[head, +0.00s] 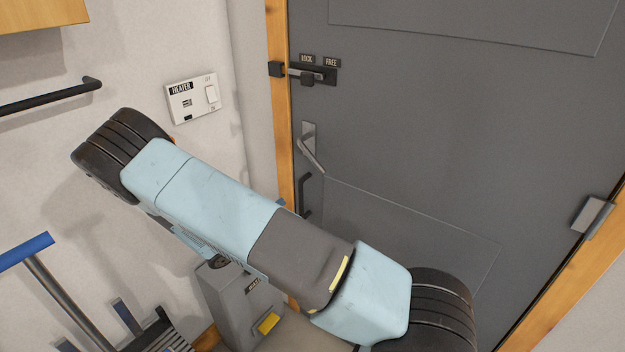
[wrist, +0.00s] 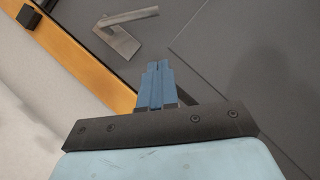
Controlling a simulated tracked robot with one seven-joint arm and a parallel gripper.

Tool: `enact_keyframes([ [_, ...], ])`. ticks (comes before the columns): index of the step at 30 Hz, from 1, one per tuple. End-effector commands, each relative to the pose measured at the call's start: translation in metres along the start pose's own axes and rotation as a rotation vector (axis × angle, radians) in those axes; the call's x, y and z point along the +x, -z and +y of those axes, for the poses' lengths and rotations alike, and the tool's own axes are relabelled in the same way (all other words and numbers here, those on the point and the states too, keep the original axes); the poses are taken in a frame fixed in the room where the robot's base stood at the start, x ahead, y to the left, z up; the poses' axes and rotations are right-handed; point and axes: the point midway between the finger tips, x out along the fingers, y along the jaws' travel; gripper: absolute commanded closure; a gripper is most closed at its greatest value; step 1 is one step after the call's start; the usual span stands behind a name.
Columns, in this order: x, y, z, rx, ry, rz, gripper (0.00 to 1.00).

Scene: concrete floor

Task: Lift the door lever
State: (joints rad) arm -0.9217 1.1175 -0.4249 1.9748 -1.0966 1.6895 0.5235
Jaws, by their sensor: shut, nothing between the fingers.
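The door lever (head: 311,155) is a grey metal handle on a narrow plate on the dark grey door (head: 430,130); its arm slants down to the right in the head view. In the wrist view the lever (wrist: 128,19) lies at the top, beyond the fingertips. My gripper (wrist: 158,66) has blue fingers closed together with nothing between them. The fingertips appear just short of the lever's plate, with a visible gap in the picture. In the head view my arm hides most of the gripper.
A sliding latch (head: 308,75) marked LOCK and FREE sits above the lever. A black pull handle (head: 305,195) is below it. The wooden frame (head: 279,110) runs along the door's left edge. A heater switch (head: 193,99) and a black rail (head: 50,97) are on the left wall.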

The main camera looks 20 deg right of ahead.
Motion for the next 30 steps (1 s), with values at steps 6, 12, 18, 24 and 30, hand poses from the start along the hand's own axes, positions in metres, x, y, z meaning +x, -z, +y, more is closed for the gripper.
enact_keyframes([
  [6, -0.006, 0.004, 0.0, 0.006, -0.042, -0.004, 1.0],
  [12, -0.006, 0.004, 0.0, 0.005, -0.041, -0.004, 1.0],
  [18, 0.001, 0.004, 0.0, 0.005, -0.039, -0.004, 1.0],
  [24, 0.029, 0.004, 0.001, 0.004, -0.038, -0.006, 1.0],
  [30, 0.065, 0.004, 0.002, 0.004, -0.038, -0.006, 1.0],
])
